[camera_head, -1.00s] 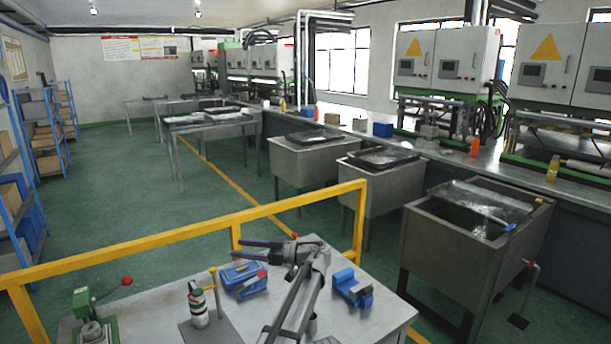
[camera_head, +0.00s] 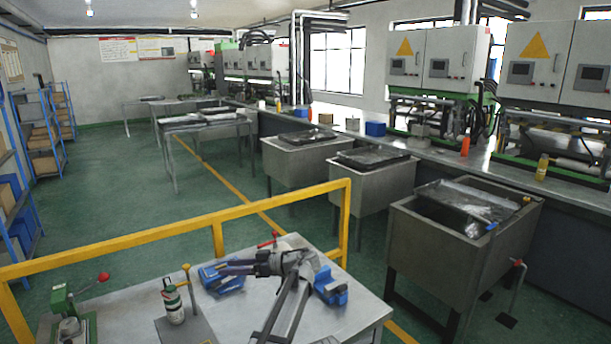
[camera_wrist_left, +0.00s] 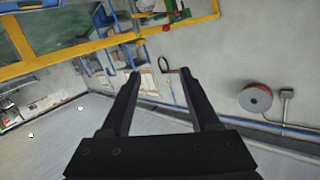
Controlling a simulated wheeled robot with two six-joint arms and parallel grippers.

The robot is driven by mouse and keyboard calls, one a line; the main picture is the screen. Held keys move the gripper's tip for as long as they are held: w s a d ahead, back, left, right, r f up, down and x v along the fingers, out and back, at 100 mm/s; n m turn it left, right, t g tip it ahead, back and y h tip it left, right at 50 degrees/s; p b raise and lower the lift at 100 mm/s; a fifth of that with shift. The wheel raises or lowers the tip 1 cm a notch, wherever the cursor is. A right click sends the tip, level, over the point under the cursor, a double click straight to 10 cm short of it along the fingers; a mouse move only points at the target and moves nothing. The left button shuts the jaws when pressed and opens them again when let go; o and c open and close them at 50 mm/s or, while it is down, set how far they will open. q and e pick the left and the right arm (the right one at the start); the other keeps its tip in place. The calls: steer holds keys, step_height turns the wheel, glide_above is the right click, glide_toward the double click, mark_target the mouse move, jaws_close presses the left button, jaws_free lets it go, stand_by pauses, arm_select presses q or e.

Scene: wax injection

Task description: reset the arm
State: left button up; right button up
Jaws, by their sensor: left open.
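My left arm reaches up from the bottom of the head view over a grey metal table (camera_head: 250,318). Its left gripper (camera_head: 222,267) points to the left, in front of a blue object (camera_head: 226,284) that it partly covers. In the left wrist view the two dark fingers of the left gripper (camera_wrist_left: 160,75) stand apart with nothing between them. My right gripper is in neither view.
A blue vise-like block (camera_head: 330,290) sits right of my arm. A bottle (camera_head: 173,303) and a green device with a red-knobbed lever (camera_head: 64,306) are at left. A yellow rail (camera_head: 180,232) runs behind the table. Grey tanks (camera_head: 440,249) stand beyond at right.

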arm_select(q)
steer(key=s+a+f+m+g+h, duration=0.2)
steer(key=s+f+m+h, duration=0.85)
steer(key=s+f, duration=0.75)
steer(key=s+d+f+m+h+b, duration=0.2)
steer(key=s+d+f+m+b, duration=0.1)
steer(key=s+d, duration=0.4)
steer(key=s+d+f+m+h+b, duration=0.2)
steer(key=s+d+m+b, duration=0.1)
steer(key=s+d, duration=0.4)
steer(key=d+m, duration=0.1)
steer(key=d, duration=0.1)
steer(key=shift+s+d+f, duration=0.25)
steer(key=shift+d+f, duration=0.05)
steer(key=shift+f, duration=0.1)
